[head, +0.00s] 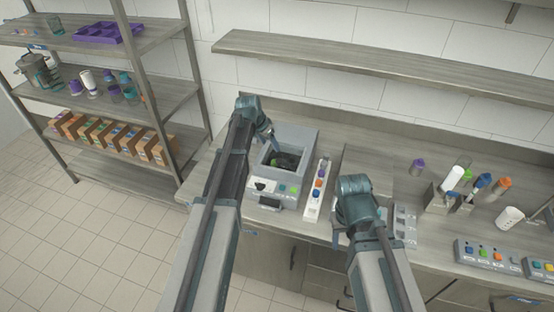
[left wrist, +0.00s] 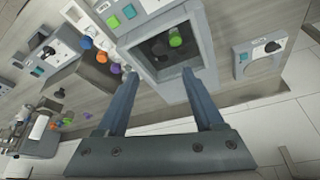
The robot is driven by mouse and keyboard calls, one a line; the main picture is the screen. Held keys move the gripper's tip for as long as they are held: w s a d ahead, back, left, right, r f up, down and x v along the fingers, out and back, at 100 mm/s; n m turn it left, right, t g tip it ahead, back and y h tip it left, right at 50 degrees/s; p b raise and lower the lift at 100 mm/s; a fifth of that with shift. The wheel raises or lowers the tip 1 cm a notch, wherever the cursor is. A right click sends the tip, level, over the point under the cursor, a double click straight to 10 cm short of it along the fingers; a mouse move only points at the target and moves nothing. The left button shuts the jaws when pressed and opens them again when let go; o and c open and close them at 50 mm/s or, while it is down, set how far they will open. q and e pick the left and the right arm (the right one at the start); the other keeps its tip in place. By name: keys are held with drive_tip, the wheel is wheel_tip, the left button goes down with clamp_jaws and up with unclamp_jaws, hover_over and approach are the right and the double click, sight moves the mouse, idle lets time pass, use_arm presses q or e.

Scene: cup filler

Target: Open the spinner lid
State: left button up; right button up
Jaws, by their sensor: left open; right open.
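The spinner is a grey box (head: 299,141) on the counter, with a square recess in its top and small buttons on its front. Dark parts and a green piece show inside the recess. In the left wrist view the spinner (left wrist: 205,55) is at top centre. I cannot tell whether a clear lid covers the recess. My left gripper (head: 272,134) is over the spinner's far left part in the head view. In the left wrist view my left gripper (left wrist: 160,78) is open and empty, its fingers spread across the box's edge. My right gripper (head: 358,212) is right of the spinner, its fingertips mostly hidden.
Tubes and holders (head: 455,185) and a button panel (head: 485,254) are farther right. A wall shelf (head: 380,68) runs above the counter. A rack with boxes (head: 110,135) stands at left.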

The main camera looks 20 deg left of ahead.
sight(279, 160)
use_arm(q)
drive_tip(key=b+x, duration=1.1)
drive_tip(key=x, duration=0.2)
drive_tip(key=shift+s, duration=0.1)
drive_tip(key=shift+r, duration=0.1)
clamp_jaws()
idle(1.0)
